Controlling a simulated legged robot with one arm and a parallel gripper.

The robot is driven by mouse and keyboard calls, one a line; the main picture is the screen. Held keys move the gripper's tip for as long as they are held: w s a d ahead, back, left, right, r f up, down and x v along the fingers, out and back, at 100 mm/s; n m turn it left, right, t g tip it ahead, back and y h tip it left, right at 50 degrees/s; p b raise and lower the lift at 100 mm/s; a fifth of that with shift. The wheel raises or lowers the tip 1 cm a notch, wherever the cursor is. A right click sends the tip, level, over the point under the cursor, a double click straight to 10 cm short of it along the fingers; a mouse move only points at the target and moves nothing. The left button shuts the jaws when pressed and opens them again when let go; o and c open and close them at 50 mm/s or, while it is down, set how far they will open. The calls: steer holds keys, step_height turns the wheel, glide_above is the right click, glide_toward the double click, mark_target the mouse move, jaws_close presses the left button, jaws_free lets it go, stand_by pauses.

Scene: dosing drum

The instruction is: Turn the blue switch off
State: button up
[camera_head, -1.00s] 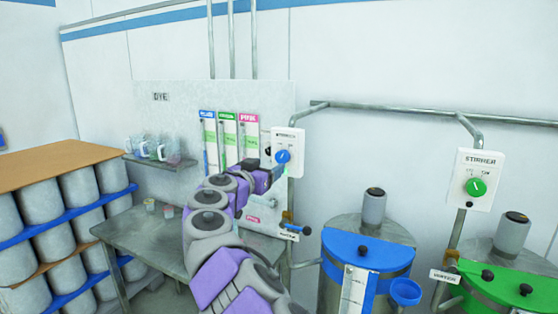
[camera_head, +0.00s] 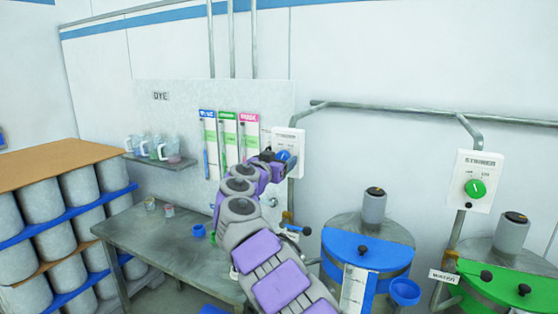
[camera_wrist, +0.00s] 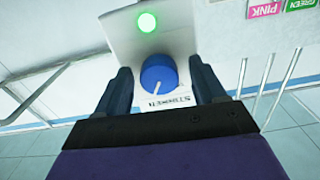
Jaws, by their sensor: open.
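The blue switch (camera_wrist: 158,76) is a round knob with a white pointer mark on a white stirrer box (camera_wrist: 180,30). In the wrist view a green light (camera_wrist: 147,22) glows on the same box. My gripper (camera_wrist: 157,75) is open, with one dark finger on each side of the knob; I cannot tell whether either finger touches it. In the head view the blue switch (camera_head: 283,155) shows partly behind my gripper (camera_head: 275,157), on the wall box (camera_head: 289,140).
A second stirrer box with a green knob (camera_head: 475,188) is on the right. Below stand a blue-lidded drum (camera_head: 368,250) and a green-lidded drum (camera_head: 510,285). A grey table (camera_head: 150,235) with small cups is left of my arm. Pipes run along the wall.

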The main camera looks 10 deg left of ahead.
steer(key=shift+r, duration=0.1)
steer(key=c, duration=1.1)
steer(key=shift+o, duration=0.2)
steer(key=n+p, duration=0.1)
steer(key=n, duration=0.4)
steer(key=shift+s+r+n+p, duration=0.1)
steer(key=shift+r+n+p, duration=0.1)
steer(key=shift+n+p, duration=0.2)
steer(key=n+p, duration=0.2)
steer(key=n, duration=0.2)
steer(key=shift+a+n, duration=0.1)
steer(key=shift+n, duration=0.3)
steer(key=shift+n+p, duration=0.55)
steer(key=shift+n, duration=0.15)
steer(key=shift+f, duration=0.1)
